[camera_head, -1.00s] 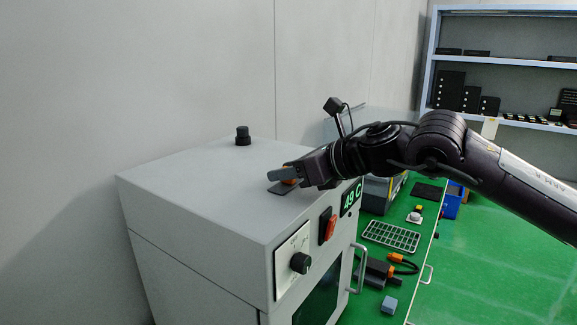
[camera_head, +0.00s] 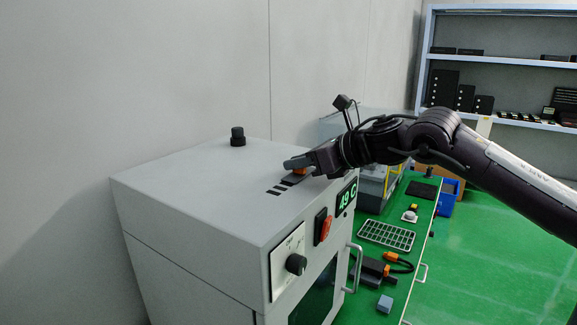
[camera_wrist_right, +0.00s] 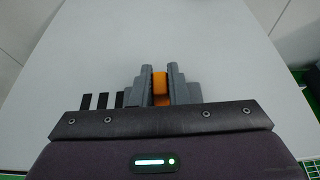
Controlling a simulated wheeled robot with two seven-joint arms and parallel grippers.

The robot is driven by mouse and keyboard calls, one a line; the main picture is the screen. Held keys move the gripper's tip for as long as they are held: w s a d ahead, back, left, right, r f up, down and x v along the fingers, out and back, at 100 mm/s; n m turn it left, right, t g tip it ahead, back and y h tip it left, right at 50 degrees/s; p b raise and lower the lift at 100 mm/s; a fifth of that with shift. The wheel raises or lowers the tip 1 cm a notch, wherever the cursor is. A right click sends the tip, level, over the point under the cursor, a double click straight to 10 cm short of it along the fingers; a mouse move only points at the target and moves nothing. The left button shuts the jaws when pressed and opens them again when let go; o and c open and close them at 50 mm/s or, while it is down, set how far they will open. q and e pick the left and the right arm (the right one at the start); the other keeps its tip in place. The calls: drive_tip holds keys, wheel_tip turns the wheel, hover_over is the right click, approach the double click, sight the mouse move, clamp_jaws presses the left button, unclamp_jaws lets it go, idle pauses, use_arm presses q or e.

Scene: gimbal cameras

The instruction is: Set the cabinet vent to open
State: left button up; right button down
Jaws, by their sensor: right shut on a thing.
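The grey cabinet (camera_head: 200,195) stands at the left in the head view, with a vent in its top. Several dark vent slots (camera_head: 280,188) lie exposed on the top, and they also show in the right wrist view (camera_wrist_right: 101,101) to the left of the fingers. My right gripper (camera_head: 297,165) is at the vent, shut on the orange vent tab (camera_wrist_right: 160,84), which sits between its two grey fingers. The vent's slide plate is mostly hidden under the gripper. My left gripper is not in view.
A black knob (camera_head: 238,137) stands on the cabinet top. The front has a dial (camera_head: 296,264), a red switch (camera_head: 324,226), a display reading 49 C (camera_head: 346,197) and a handle (camera_head: 354,268). A green bench with a wire rack (camera_head: 386,235) lies to the right.

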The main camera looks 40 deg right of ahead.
drive_tip(key=shift+d+r, duration=0.15)
drive_tip(key=shift+r, duration=0.05)
drive_tip(key=c, duration=1.8)
unclamp_jaws()
drive_tip(key=o, duration=0.4)
drive_tip(key=shift+w+d+f, duration=0.1)
drive_tip(key=shift+d+f, duration=0.05)
drive_tip(key=shift+d, duration=0.05)
drive_tip(key=shift+a, duration=0.1)
